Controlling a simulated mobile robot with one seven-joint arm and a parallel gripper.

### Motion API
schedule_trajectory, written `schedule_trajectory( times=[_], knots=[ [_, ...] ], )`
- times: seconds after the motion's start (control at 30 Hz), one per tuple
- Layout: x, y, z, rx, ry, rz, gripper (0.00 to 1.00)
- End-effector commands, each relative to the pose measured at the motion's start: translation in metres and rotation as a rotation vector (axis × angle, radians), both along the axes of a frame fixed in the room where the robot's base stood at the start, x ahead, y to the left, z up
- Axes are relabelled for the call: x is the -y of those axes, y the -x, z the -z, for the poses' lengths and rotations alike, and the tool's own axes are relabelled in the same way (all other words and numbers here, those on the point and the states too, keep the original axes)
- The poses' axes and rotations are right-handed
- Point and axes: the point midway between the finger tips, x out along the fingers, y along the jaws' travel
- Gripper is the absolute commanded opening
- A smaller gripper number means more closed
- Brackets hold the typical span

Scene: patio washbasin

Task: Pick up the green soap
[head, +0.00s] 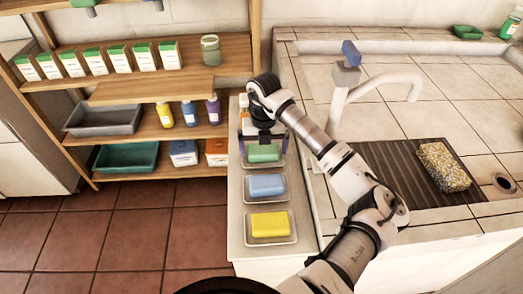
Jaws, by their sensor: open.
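The green soap (264,153) is a pale green bar lying in a clear dish (263,165), the farthest of three dishes in a row on the narrow counter left of the basin. My gripper (263,140) is open and points down directly above the green soap, at its far side. Its fingers show at the left and right ends of the bar. I cannot tell whether they touch it. A blue soap (266,186) and a yellow soap (270,224) lie in the nearer dishes.
A bottle (244,104) stands behind my gripper. A speckled sponge (442,167) lies on the dark ribbed drain mat (390,165). Wooden shelves (140,134) with boxes, bottles and trays stand at left. Tiled floor (130,230) is clear.

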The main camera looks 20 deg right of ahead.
Motion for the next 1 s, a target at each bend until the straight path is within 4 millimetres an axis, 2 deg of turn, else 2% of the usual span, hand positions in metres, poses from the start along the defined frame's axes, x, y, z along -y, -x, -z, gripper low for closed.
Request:
schedule_trajectory(
  times=[0.17,0.57,0.83,1.0],
  knots=[
    [0.0,0.0,0.0,0.0,0.0,0.0,1.0],
    [0.0,0.0,-0.001,0.0,0.0,0.0,0.5],
    [0.0,-0.001,-0.004,0.0,0.001,-0.001,0.5],
    [0.001,-0.006,-0.019,0.0,0.001,-0.002,0.49]
  ],
)
